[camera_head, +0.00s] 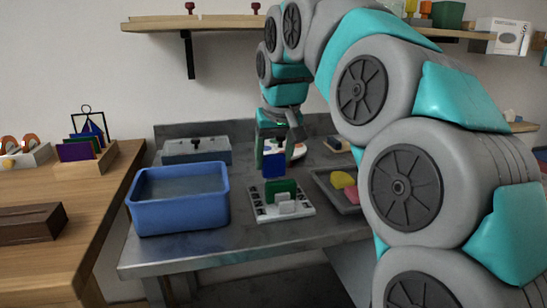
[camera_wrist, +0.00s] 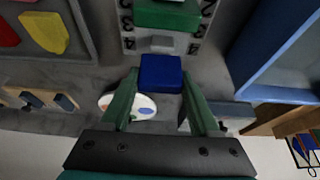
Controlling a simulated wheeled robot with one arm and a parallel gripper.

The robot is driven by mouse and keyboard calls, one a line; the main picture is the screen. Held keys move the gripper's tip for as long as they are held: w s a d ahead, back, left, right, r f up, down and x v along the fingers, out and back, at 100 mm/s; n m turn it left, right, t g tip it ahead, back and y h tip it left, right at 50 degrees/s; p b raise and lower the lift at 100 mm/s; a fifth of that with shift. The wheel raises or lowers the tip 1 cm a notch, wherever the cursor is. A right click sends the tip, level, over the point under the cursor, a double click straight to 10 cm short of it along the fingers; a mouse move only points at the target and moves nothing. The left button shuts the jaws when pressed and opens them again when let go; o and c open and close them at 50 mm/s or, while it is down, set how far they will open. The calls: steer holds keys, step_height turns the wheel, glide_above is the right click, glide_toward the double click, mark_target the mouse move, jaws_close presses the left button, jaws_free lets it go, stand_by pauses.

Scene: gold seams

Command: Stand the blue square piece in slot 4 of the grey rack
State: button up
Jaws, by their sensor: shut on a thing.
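My gripper (camera_head: 272,140) points down behind the grey rack and is shut on the blue square piece (camera_head: 274,165). In the wrist view the piece (camera_wrist: 160,72) sits between the green fingertips (camera_wrist: 160,82). The piece is roughly upright and appears held above the bench, apart from the rack. The grey rack (camera_head: 298,211) has a pale base with dark numbers along both sides; it also shows in the wrist view (camera_wrist: 128,38). The number 4 row lies nearest the blue piece in the wrist view.
A blue tub (camera_head: 180,215) stands left of the rack, and a dark tray (camera_head: 325,182) with yellow and pink pieces stands right. Behind are a grey box (camera_head: 195,151) and a round white palette (camera_head: 299,150). A wooden table (camera_head: 100,215) is at far left.

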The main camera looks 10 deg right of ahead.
steer(key=shift+f+b, duration=0.6)
steer(key=shift+f, duration=0.7)
stand_by(0.6)
steer(key=o, duration=1.5)
steer(key=shift+r, duration=0.15)
steer(key=shift+r+p, duration=1.9)
steer(key=shift+r, duration=1.5)
